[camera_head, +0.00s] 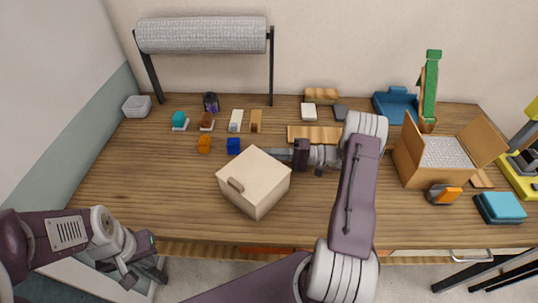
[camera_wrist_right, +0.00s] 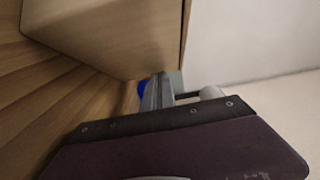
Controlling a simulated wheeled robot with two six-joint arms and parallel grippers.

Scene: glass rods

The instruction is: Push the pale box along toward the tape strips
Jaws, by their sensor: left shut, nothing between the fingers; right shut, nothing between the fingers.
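The pale box (camera_head: 252,184), with a brown handle on its front side, stands turned at an angle on the middle of the wooden table. It fills the top of the right wrist view (camera_wrist_right: 105,32). My right gripper (camera_head: 281,153) is shut, with its fingers pointing left just behind the box's back corner; I cannot tell whether they touch it. Its fingers also show in the right wrist view (camera_wrist_right: 158,93). My left gripper (camera_head: 147,272) is shut and empty, off the table's front left. I cannot clearly make out tape strips; a thin red-orange strip (camera_head: 268,250) shows at the table's front edge.
Small items stand farther back below a roll (camera_head: 203,36) on a stand. An open cardboard box (camera_head: 412,164) stands at right. The table left of the pale box is clear.

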